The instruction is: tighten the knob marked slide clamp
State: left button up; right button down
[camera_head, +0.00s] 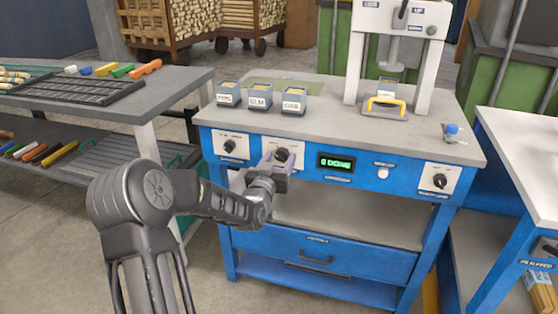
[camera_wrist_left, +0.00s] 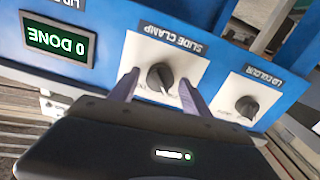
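The slide clamp knob (camera_wrist_left: 160,77) is a dark round knob on a white plate, with its label legible in the left wrist view, where the panel appears upside down. In the head view the knob (camera_head: 282,154) is on the blue bench front, partly covered by my gripper. My left gripper (camera_head: 275,163) is in front of it, with one purple-grey finger on each side of the knob. In the wrist view gaps show between the fingers and the knob, so it is open. My right gripper is in neither view.
The lid colour knob (camera_wrist_left: 247,106) is beside the slide clamp. A green display (camera_head: 336,163) reads "0 DONE". A white button (camera_head: 383,173) and another knob (camera_head: 440,181) are farther right. Labelled boxes (camera_head: 259,96) and a white press (camera_head: 438,55) stand on the bench top.

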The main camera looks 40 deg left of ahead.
pick_arm(q)
grip_shut()
dwell(0.4)
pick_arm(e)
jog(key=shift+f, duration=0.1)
